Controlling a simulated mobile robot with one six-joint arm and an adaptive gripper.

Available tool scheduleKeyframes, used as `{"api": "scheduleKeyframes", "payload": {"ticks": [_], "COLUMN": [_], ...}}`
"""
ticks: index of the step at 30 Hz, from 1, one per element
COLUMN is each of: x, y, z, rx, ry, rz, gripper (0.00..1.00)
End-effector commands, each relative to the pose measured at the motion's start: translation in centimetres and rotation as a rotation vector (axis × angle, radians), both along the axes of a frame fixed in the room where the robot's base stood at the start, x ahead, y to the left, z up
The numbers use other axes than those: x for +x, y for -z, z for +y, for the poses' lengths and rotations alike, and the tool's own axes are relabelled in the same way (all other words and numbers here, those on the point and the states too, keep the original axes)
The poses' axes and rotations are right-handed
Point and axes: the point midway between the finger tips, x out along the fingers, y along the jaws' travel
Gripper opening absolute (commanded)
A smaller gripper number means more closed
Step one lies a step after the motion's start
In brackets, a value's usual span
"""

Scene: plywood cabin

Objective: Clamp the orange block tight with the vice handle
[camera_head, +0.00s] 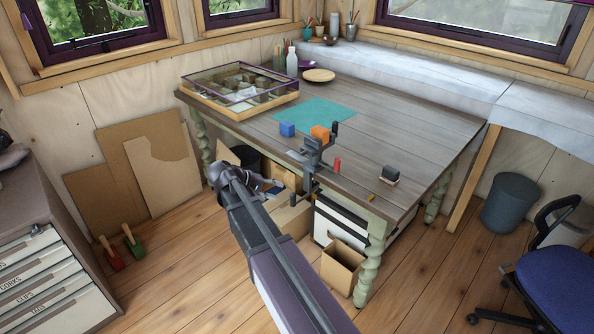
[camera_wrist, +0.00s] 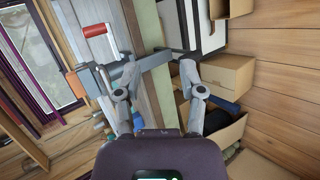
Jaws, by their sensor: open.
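The orange block (camera_head: 320,132) sits at the top of the grey vice (camera_head: 312,152) on the front edge of the workbench. In the wrist view the orange block (camera_wrist: 75,84) shows at the left, beside the vice's metal body (camera_wrist: 105,75). A grey screw bar (camera_wrist: 152,60) runs from the vice out past the table edge. The dark vice handle (camera_head: 284,204) hangs in front of the bench. My gripper (camera_wrist: 160,68) is open, its two fingers spread on either side of the screw bar's line. In the head view my gripper (camera_head: 262,184) is left of the vice; contact cannot be told.
Cardboard boxes (camera_head: 342,265) stand below the bench.

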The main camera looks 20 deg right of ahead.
Motion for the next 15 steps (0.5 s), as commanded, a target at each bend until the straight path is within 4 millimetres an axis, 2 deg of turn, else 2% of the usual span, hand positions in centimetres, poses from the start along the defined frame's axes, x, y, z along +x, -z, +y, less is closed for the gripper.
{"api": "scheduleKeyframes", "payload": {"ticks": [1,6,10,15], "x": [1.9,5.8,8.2,10.0], "y": [1.0,0.2,-0.6,-1.7], "z": [-0.1,-0.3,0.1,0.7], "rx": [-0.066,-0.294,-0.442,-0.574], "ry": [0.000,0.004,0.009,0.016], "rz": [-0.002,-0.012,-0.024,-0.037], "gripper": [0.51,0.51,0.51,0.51]}}
